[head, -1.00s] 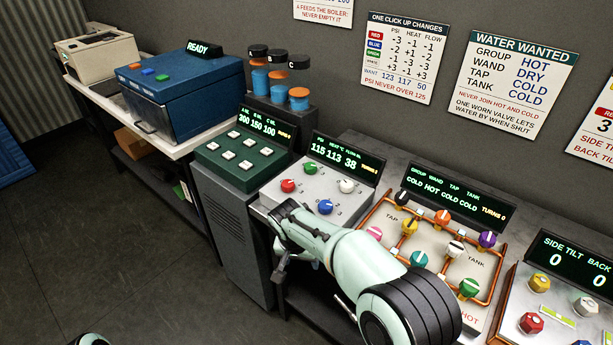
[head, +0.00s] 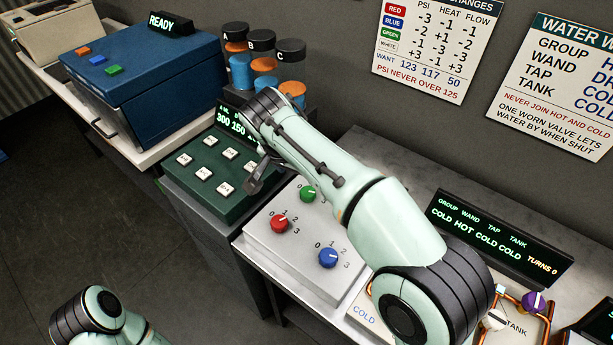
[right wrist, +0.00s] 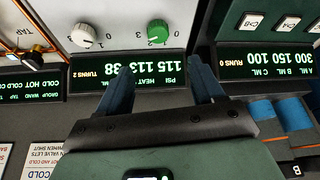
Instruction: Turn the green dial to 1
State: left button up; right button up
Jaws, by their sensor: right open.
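My left gripper is out of view.
The red dial (head: 280,223) and blue dial (head: 328,257) stand close by; a white dial (right wrist: 83,37) is beside the green one. The green button panel (head: 215,168) and capped canisters (head: 262,60) are behind left. A pipe board (head: 510,322) is at right.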

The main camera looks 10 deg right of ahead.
aim_at(307, 193)
jog(key=b+x, duration=0.1)
jog(key=x, duration=1.2)
jog(key=shift+s, duration=0.2)
jog(key=c, duration=1.1)
